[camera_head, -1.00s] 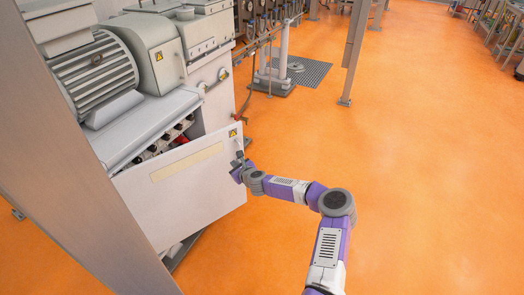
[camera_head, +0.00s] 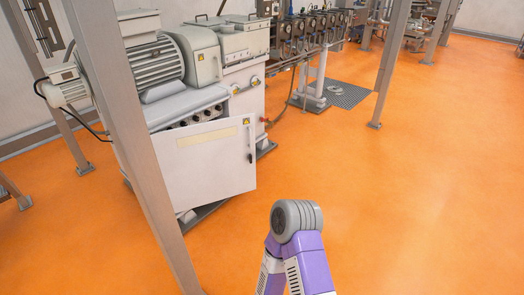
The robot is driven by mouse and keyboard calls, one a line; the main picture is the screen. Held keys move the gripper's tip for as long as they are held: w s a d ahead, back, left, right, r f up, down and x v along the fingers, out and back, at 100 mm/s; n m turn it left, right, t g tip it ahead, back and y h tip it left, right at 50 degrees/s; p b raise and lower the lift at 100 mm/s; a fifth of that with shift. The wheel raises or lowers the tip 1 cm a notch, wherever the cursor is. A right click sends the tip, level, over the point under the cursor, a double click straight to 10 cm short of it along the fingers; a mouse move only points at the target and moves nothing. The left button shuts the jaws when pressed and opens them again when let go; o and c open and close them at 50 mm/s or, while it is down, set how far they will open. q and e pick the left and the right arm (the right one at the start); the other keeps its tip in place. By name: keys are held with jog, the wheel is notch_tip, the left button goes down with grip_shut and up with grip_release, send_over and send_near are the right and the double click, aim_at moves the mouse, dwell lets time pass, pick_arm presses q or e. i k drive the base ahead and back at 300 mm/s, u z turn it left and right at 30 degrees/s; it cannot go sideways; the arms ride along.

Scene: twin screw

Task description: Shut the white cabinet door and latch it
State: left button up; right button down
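The white cabinet door (camera_head: 212,176) hangs on the front of the grey-white machine cabinet at the left. It stands ajar, tilted out from the body, and a row of dark knobs (camera_head: 200,116) shows in the gap above its top edge. A dark upright latch handle (camera_head: 250,145) is near the door's right edge, below a yellow warning label. Nothing touches the door or handle. One of my arms shows only as a bent purple and grey elbow at the bottom middle, apart from the door. Neither gripper is in view.
A grey steel post (camera_head: 130,130) stands in front of the cabinet's left part. Another post (camera_head: 390,65) stands at the upper right. A floor grate (camera_head: 348,95) lies behind the cabinet's right side. The orange floor (camera_head: 420,200) at the right is clear.

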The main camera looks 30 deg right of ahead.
aim_at(201, 164)
jog(key=z, duration=0.95)
jog(key=i, duration=0.3)
jog(key=z, duration=0.8)
jog(key=i, duration=1.1)
jog(key=u, duration=0.75)
jog(key=i, duration=0.9)
jog(key=u, duration=0.95)
